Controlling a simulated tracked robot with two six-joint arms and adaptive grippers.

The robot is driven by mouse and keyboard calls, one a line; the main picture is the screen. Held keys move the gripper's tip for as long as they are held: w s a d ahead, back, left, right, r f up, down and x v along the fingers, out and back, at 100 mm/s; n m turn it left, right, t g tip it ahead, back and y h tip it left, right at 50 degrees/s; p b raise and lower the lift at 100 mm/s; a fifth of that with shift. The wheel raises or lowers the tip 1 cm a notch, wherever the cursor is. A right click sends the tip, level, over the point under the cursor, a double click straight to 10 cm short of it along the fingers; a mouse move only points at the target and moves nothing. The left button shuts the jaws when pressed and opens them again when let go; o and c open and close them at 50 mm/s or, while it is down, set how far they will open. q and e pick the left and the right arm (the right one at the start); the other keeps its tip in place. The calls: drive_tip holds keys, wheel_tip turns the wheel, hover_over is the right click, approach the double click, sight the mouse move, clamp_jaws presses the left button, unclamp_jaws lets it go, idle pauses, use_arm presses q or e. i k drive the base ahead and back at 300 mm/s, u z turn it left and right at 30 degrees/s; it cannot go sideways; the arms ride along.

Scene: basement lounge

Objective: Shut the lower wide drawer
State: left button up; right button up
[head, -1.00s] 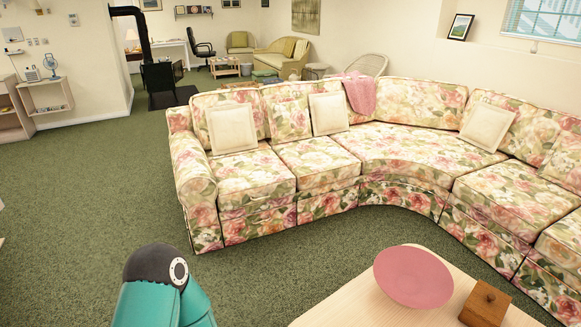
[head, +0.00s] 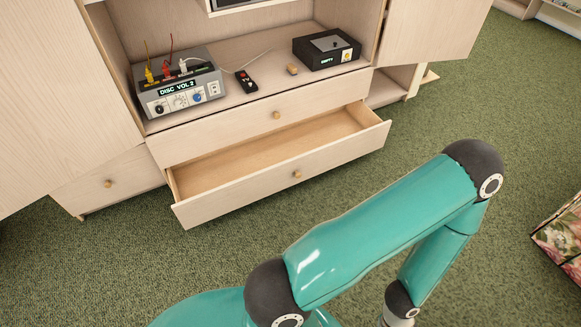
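The lower wide drawer (head: 240,195) is pulled out of the pale wood cabinet in the head view. Its inside looks empty, and a small round knob (head: 297,174) sits on its front. The upper wide drawer (head: 230,122) above it is shut, with its own knob (head: 276,115). One of my teal arms crosses the lower right of the view, in front of the drawer and apart from it. Neither gripper shows; the arm runs out of the bottom of the picture.
On the shelf stand a grey device (head: 180,90) with coloured plugs, a black remote (head: 246,81) and a black box (head: 326,48). Cabinet doors hang open at left (head: 60,90) and right (head: 430,25). A floral sofa (head: 562,240) edges in at right. Green carpet (head: 420,130) is clear around the drawer.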

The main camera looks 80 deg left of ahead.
sight(205, 188)
drive_tip(key=z, duration=0.1)
drive_tip(key=i, duration=0.25)
drive_tip(key=u, duration=2.95)
drive_tip(key=i, duration=0.5)
drive_tip(key=z, duration=0.55)
drive_tip(key=k, duration=0.5)
drive_tip(key=u, duration=0.25)
